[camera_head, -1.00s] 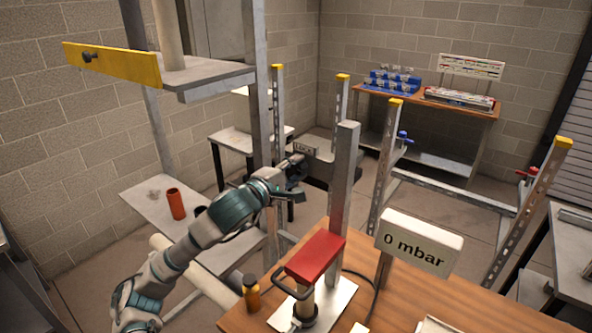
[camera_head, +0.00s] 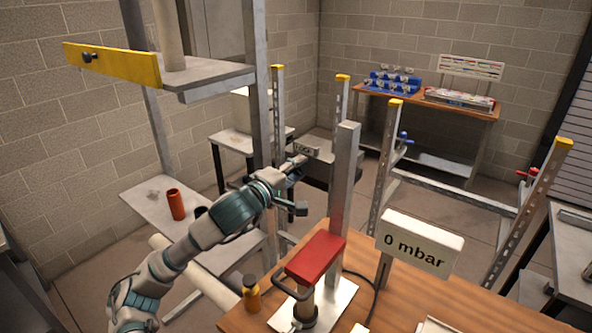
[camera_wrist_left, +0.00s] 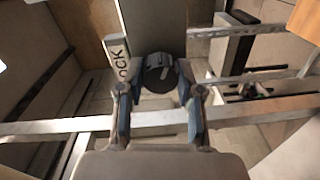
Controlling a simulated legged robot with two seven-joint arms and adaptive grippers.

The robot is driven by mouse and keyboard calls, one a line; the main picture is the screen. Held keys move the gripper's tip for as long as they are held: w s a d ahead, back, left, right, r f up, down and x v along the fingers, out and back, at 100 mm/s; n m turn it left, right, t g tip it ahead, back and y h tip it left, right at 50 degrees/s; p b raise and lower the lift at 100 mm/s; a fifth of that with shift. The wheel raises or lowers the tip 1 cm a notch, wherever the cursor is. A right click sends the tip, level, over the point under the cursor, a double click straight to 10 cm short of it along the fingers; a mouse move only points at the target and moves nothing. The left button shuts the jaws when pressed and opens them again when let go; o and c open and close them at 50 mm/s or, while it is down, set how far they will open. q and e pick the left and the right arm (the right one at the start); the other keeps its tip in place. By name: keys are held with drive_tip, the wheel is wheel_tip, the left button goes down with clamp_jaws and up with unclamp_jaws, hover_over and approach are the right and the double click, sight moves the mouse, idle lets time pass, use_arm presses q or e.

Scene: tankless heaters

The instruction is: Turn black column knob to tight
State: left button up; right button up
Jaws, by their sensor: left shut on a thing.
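The black knob (camera_wrist_left: 160,74) is a round dark piece with a paler ridge, in the upper middle of the left wrist view. My left gripper (camera_wrist_left: 160,84) has a blue-lined finger on each side of it and is shut on it. A pale label plate (camera_wrist_left: 117,60) with letters reading "OCK" stands just left of the knob. In the head view my left gripper (camera_head: 298,163) reaches the dark grey fixture beside the label plate (camera_head: 307,149). The knob is hidden there by my gripper. My right gripper is not in view.
A metal upright (camera_head: 345,180) stands just right of my left gripper. A wooden table (camera_head: 490,305) in front carries a red-topped device (camera_head: 316,256) and a "0 mbar" sign (camera_head: 418,243). A grey post (camera_head: 258,90) rises behind my left arm.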

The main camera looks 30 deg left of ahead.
use_arm(q)
drive_tip(key=shift+d+f, duration=0.2)
drive_tip(key=shift+f, duration=0.25)
drive_tip(key=o, duration=0.9)
drive_tip(key=shift+c, duration=0.2)
drive_tip(key=o, duration=0.3)
drive_tip(key=shift+r, duration=0.2)
drive_tip(key=shift+a, duration=0.1)
drive_tip(key=s, duration=1.2)
drive_tip(key=shift+a+r, duration=0.15)
drive_tip(key=shift+a, duration=0.25)
